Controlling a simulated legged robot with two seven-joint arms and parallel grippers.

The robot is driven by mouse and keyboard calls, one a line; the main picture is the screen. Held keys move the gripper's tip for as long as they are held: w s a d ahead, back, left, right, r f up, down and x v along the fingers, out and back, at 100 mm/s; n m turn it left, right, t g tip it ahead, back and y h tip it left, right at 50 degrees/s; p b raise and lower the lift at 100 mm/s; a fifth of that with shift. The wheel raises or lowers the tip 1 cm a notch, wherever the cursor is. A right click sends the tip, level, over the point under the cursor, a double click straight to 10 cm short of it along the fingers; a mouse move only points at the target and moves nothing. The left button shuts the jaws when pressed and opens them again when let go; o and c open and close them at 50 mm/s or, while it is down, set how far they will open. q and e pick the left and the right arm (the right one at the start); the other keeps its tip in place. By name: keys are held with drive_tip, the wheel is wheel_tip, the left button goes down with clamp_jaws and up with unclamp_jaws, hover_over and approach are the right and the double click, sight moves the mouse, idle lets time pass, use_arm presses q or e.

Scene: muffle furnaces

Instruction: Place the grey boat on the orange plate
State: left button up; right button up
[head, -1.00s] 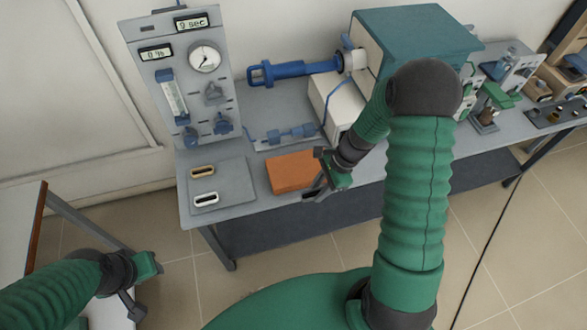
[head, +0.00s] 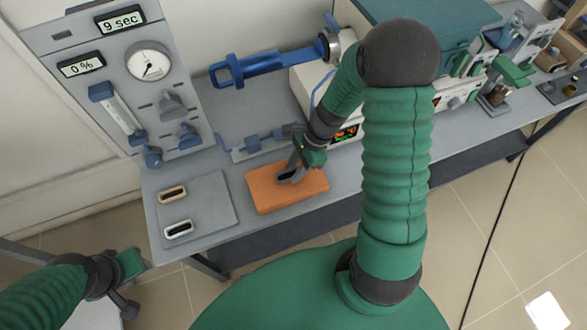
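The orange plate (head: 262,198) lies on the grey bench. A small grey elongated piece, which looks like the grey boat (head: 287,178), is at the tip of my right gripper (head: 296,168), over the plate. The gripper seems shut on it, though the fingers partly hide it. I cannot tell whether the boat touches the plate. My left gripper (head: 136,283) is at the lower left, open and empty, away from the bench.
A grey tray (head: 215,212) left of the plate holds a tan boat (head: 172,194) and a white boat (head: 178,229). A gauge panel (head: 115,75) stands behind it. A blue-handled rod (head: 265,69) and a teal-topped furnace (head: 455,20) are behind the plate.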

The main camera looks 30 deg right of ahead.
drive_tip(key=shift+o, duration=2)
drive_tip(key=shift+s+a, duration=0.1)
drive_tip(key=shift+a, duration=0.05)
drive_tip(key=shift+a+r, duration=0.2)
drive_tip(key=shift+a, duration=0.55)
drive_tip(key=p+v, duration=0.2)
drive_tip(key=v, duration=1)
use_arm(q)
drive_tip(key=shift+a+r, duration=0.2)
drive_tip(key=shift+r, duration=0.3)
drive_tip(key=shift+a+r, duration=0.2)
drive_tip(key=shift+r, duration=0.3)
use_arm(e)
drive_tip(key=s+a+n+t+h, duration=0.1)
drive_tip(key=s+a+n+h, duration=0.2)
drive_tip(key=a+n, duration=0.6)
drive_tip(key=n+h, duration=0.1)
drive_tip(key=n, duration=1)
drive_tip(key=shift+s+a+f+n+t, duration=0.2)
drive_tip(key=shift+a+n+t, duration=0.1)
drive_tip(key=shift+a+n, duration=0.1)
